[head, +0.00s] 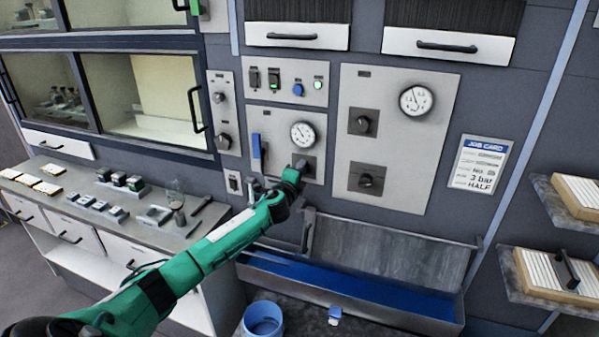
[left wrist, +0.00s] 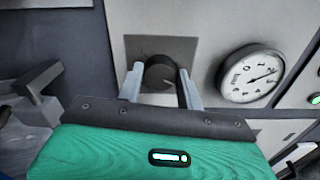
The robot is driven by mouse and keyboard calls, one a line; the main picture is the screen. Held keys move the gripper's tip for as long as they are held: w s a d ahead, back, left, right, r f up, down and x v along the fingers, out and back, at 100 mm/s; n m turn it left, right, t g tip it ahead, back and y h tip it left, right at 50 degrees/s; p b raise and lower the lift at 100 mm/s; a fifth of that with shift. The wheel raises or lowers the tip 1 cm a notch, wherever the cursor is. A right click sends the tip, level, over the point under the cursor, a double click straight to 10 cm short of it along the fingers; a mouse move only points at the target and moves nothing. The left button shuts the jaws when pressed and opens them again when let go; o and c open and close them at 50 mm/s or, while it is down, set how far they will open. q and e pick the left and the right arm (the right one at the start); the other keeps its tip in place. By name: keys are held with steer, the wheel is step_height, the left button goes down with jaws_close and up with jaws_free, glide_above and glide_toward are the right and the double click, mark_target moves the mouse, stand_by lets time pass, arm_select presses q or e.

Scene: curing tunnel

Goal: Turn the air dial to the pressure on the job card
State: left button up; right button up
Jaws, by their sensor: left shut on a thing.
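The air dial is a dark round knob (left wrist: 160,73) on a grey square plate, seen in the left wrist view. My left gripper (left wrist: 161,86) is shut on this knob, with one pale finger on each side. In the head view my left gripper (head: 301,167) covers most of the knob, below a round white gauge (head: 303,134). The gauge (left wrist: 250,75) also shows beside the knob in the left wrist view; its pressure value is not clear to me. The job card (head: 480,165) hangs at the right and reads 3 bar and HALF. My right gripper is out of view.
A blue lever (head: 257,147) stands left of the gauge. Another panel (head: 390,150) to the right has its own gauge (head: 416,100) and two dark knobs. A grey trough (head: 360,255) lies below. A bench (head: 90,185) with small items is at the left.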

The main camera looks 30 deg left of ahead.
arm_select(q)
steer(key=shift+m, duration=0.5)
steer(key=o, duration=1)
steer(key=shift+b+v, duration=1.95)
steer(key=shift+v, duration=5)
steer(key=shift+f, duration=0.1)
